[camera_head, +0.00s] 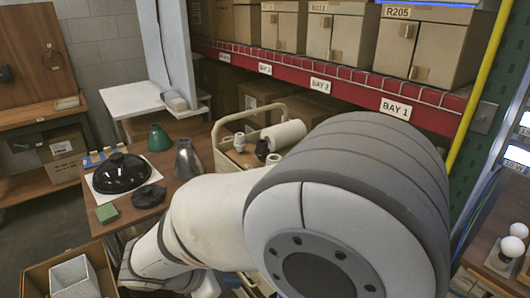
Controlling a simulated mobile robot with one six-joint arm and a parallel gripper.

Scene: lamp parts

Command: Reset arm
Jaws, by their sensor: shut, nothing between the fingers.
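My arm fills the lower middle and right of the head camera view, and its end with my gripper does not show. Lamp parts stand on the wooden table (122,228) at left. A black dome shade (121,173) lies on a white sheet (97,190). A black disc-like part (149,196) lies beside it. A green cone shade (159,138) and a grey metal cone shade (188,160) stand behind.
A cart (222,158) behind my arm holds a white roll (283,134) and small fittings. A green block (106,212) lies near the table edge. An open box (40,283) is at lower left. Shelves of cartons (340,32) line the back. White bulbs (513,246) stand at right.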

